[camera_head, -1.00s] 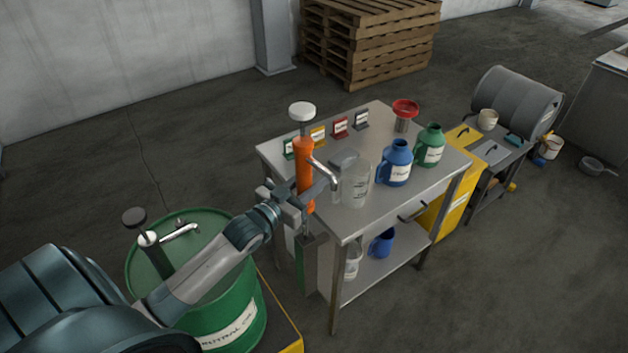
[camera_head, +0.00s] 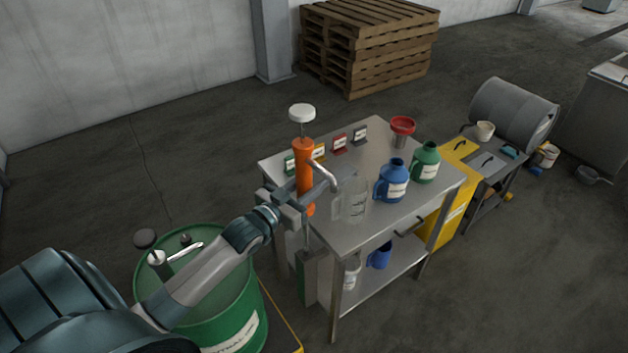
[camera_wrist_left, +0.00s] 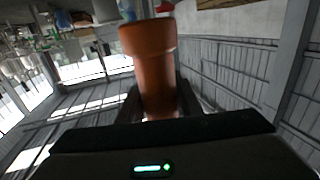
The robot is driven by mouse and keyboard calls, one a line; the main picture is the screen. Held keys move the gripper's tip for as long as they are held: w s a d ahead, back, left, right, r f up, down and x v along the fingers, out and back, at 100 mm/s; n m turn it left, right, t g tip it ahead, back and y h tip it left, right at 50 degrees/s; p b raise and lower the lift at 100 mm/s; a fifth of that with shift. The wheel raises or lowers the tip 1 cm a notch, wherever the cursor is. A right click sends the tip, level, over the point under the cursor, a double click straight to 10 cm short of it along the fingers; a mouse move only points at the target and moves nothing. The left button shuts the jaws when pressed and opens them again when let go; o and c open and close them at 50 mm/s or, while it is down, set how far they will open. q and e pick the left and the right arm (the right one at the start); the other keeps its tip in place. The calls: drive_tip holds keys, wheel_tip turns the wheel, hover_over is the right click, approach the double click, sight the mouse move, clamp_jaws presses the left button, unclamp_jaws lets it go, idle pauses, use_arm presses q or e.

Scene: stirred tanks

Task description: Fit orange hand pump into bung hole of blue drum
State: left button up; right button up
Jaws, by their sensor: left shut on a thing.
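The orange hand pump (camera_head: 304,165) has a white knob on top and a silver spout bent to the right. It stands upright in my left gripper (camera_head: 293,197), which is shut on its body, in front of the table's left end. In the left wrist view the pump's orange body (camera_wrist_left: 151,68) sits between the fingers (camera_wrist_left: 160,105). No blue drum shows in these frames. My right gripper is not in view.
A steel table (camera_head: 378,226) carries a clear jug (camera_head: 357,199), a blue jug (camera_head: 392,182), a green jug (camera_head: 426,163), a red funnel (camera_head: 402,126) and small label cards. A grey drum (camera_head: 513,112) lies on a stand at right. Pallets (camera_head: 368,40) are stacked behind; left floor is open.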

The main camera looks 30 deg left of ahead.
use_arm(q)
wheel_tip(320, 180, up, 13)
drive_tip(key=p, duration=0.7)
idle(0.7)
idle(0.4)
